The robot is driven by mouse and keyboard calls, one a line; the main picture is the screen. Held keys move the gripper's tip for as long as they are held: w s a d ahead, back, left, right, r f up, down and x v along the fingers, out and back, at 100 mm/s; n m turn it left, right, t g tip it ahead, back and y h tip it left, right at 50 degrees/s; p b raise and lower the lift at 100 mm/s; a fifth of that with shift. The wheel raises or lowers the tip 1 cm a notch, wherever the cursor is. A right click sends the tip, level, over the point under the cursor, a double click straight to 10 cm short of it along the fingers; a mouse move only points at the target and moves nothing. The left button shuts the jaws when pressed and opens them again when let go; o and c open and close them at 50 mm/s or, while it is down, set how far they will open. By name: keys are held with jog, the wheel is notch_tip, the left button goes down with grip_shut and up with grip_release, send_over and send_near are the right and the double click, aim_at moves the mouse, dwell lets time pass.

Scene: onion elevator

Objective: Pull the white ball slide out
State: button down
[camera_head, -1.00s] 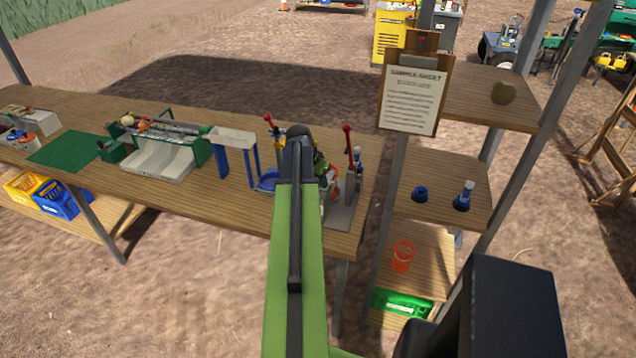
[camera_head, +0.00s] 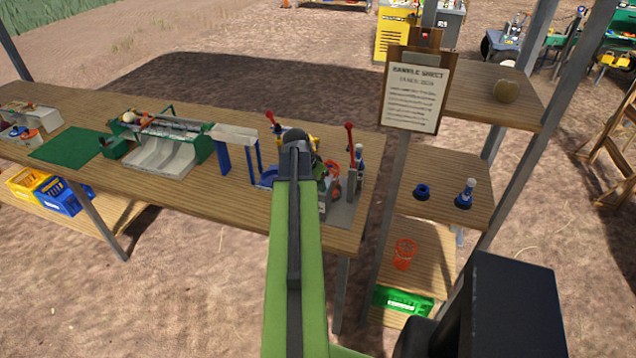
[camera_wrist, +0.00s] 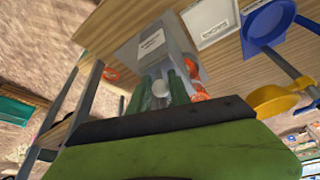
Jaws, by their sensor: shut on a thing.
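The white ball slide (camera_wrist: 160,89) shows as a small white ball in the wrist view, in front of a grey box-like device with a label (camera_wrist: 152,42). My gripper (camera_wrist: 161,92) has its two green fingers on either side of the ball and is shut on it. How far the slide stands out of the device cannot be told. In the head view my green arm reaches over the right end of the wooden table and hides the gripper and the ball.
Red-knobbed levers (camera_head: 349,128) stand close to the arm. Orange rings (camera_wrist: 199,97) lie near the device, and a yellow cup (camera_wrist: 272,101) is to its right in the wrist view. A clipboard (camera_head: 414,92) on a post and wooden shelves (camera_head: 440,172) stand at the right.

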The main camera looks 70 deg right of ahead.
jog(key=shift+s+a, duration=0.1)
jog(key=shift+a, duration=0.7)
jog(key=c, duration=1.1)
grip_release()
jog(key=shift+r, duration=0.1)
notch_tip(320, 180, up, 6)
jog(key=p, duration=0.6)
